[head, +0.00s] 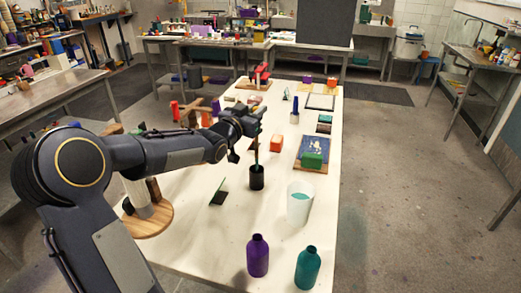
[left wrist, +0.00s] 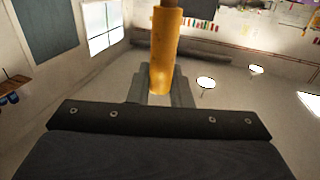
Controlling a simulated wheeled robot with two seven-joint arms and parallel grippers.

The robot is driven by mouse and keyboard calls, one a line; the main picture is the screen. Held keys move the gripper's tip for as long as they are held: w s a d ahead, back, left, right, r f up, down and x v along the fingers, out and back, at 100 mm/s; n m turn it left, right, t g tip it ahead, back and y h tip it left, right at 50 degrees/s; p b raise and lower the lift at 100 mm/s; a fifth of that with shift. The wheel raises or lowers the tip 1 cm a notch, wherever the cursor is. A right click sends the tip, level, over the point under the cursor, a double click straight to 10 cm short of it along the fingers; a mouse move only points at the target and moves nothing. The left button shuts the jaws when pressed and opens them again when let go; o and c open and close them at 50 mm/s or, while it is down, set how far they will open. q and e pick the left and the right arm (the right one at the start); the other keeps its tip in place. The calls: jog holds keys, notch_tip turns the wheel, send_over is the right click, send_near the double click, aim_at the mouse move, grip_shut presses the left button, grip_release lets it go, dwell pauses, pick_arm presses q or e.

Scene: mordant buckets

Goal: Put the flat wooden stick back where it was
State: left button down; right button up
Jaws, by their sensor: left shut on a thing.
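In the left wrist view, the held stick (left wrist: 164,50) looks orange-brown and stands between the fingers (left wrist: 162,95). The stick's lower end meets the mouth of a small black cup (head: 257,178); I cannot tell how deep it goes in. The cup stands upright on the white table, below my gripper. My right gripper is not in view.
A white bucket (head: 299,203) with teal liquid stands right of the cup. Purple (head: 258,256) and teal (head: 307,268) bottles stand at the front. A small dark green stand (head: 219,197) is left of the cup.

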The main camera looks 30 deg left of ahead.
aim_at(257, 141)
pick_arm(q)
notch_tip(257, 141, down, 3)
jog(key=shift+r, duration=0.15)
jog(key=shift+f, duration=0.35)
notch_tip(257, 141, down, 4)
jog(key=shift+r+p, duration=0.2)
jog(key=shift+p, duration=0.1)
jog(key=c, duration=1.8)
grip_release()
jog(key=o, duration=0.5)
